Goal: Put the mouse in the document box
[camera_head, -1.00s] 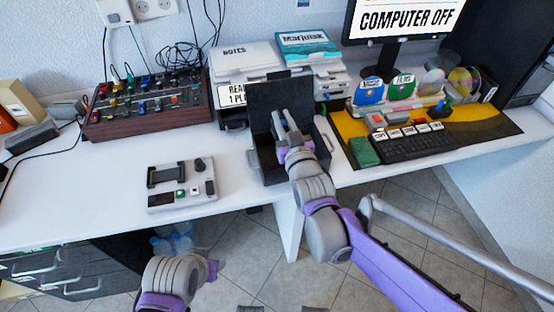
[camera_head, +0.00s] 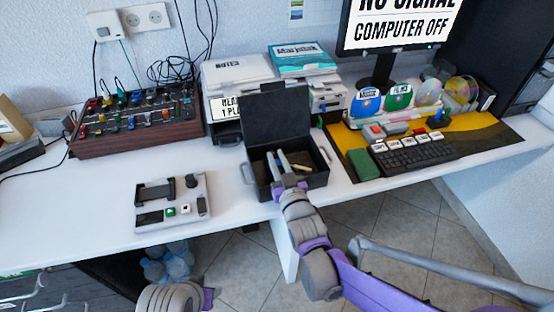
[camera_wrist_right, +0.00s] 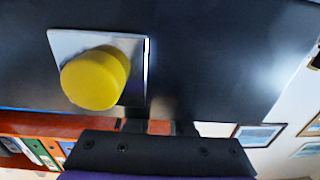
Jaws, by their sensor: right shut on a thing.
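The document box (camera_head: 322,178) is a black open case at the table's front edge, its lid standing up behind it. My right gripper (camera_head: 277,160) reaches down into it from the front, left of its middle. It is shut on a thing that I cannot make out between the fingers. A small pale yellow thing (camera_head: 302,168) shows inside the box, right of the gripper. I cannot clearly pick out the mouse in either view. The right wrist view shows a dark surface with a yellow round piece (camera_wrist_right: 95,78) on a grey square plate.
A grey control panel (camera_head: 172,202) lies left of the box. A keyboard (camera_head: 415,152), a green block (camera_head: 363,164) and discs (camera_head: 400,97) are on the right. Paper stacks (camera_head: 238,72) stand behind the lid. A mixer (camera_head: 140,122) is at the back left.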

